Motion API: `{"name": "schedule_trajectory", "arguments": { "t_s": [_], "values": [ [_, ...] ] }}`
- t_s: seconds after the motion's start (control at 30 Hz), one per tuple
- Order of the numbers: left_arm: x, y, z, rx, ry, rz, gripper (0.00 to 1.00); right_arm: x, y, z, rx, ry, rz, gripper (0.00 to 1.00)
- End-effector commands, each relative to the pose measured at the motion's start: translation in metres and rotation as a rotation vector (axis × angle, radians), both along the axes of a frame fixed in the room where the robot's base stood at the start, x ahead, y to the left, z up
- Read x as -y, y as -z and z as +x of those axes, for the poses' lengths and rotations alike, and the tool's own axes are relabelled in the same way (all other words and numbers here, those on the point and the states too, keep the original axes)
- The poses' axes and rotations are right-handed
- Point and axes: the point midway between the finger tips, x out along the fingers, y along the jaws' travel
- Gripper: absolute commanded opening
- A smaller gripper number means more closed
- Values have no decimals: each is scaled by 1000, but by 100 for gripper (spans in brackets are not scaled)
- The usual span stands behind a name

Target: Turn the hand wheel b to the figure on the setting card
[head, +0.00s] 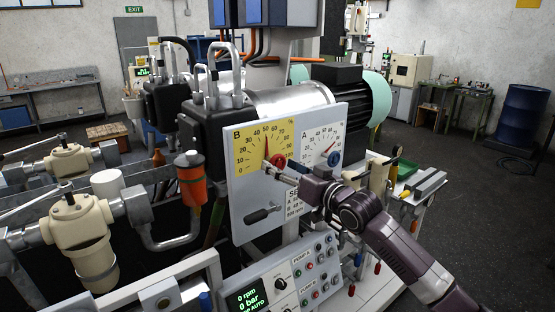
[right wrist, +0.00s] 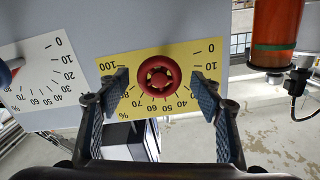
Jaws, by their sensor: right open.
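The red hand wheel b (head: 278,160) sits on the yellow B dial plate (head: 247,150); its needle points up, near 50. In the right wrist view, the wheel (right wrist: 159,76) lies between the fingers, with the yellow scale (right wrist: 188,58) upside down. My right gripper (head: 283,176) is open in front of the B dial; in the right wrist view its fingers (right wrist: 160,93) are apart on either side of the wheel, and I see no contact. The setting card (head: 293,203) below the dials is partly hidden by my gripper, and its figures are unreadable. My left gripper is not in view.
A white A dial (head: 318,140) with a blue wheel (head: 334,158) stands close to the right. A black lever handle (head: 262,214) is below dial B. An orange cylinder (head: 191,180) stands left of the panel. The pump control panel (head: 285,280) is below.

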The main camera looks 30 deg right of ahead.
Motion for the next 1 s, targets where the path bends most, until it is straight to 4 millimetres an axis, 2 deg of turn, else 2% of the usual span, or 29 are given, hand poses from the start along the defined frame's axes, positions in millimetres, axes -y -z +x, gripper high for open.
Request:
{"name": "schedule_trajectory", "arguments": {
  "t_s": [0.2,0.53,0.9,1.0],
  "values": [
    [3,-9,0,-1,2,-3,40,-1,-1,19,0,1,1,60],
    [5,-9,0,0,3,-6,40,-2,1,22,0,0,0,60],
    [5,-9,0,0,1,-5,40,-1,1,21,-1,1,0,19],
    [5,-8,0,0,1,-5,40,-1,1,21,0,1,-18,17]
  ]
}}
